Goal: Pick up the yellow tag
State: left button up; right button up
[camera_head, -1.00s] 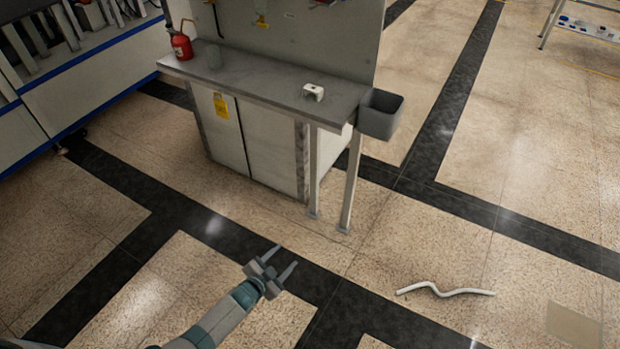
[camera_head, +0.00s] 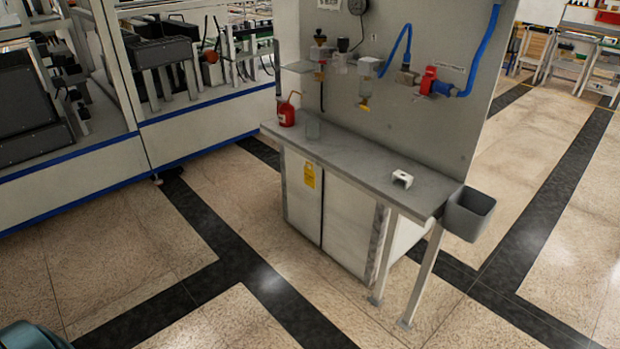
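The yellow tag (camera_head: 309,174) hangs flat on the upper part of the white cabinet door, just under the edge of the grey workbench top (camera_head: 345,167). It has a dark marking too small to read. Neither gripper shows in the head view now. Only a teal part of my arm shows at the bottom left corner, far from the tag.
Slanted legs reach the floor there. Floor in front is clear. White machines (camera_head: 190,120) stand at left.

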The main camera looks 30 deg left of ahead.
aim_at(309, 174)
jog(key=u, duration=0.5)
jog(key=i+l+u, duration=0.2)
jog(key=i+u, duration=0.25)
jog(key=i+l+u, duration=0.2)
jog(key=u, duration=0.25)
jog(key=i+l, duration=0.25)
jog(key=i+l+u, duration=0.15)
jog(key=l, duration=0.3)
jog(key=i+l, duration=0.25)
jog(key=i+l+u, duration=0.15)
jog(key=l, duration=0.35)
jog(key=i, duration=0.05)
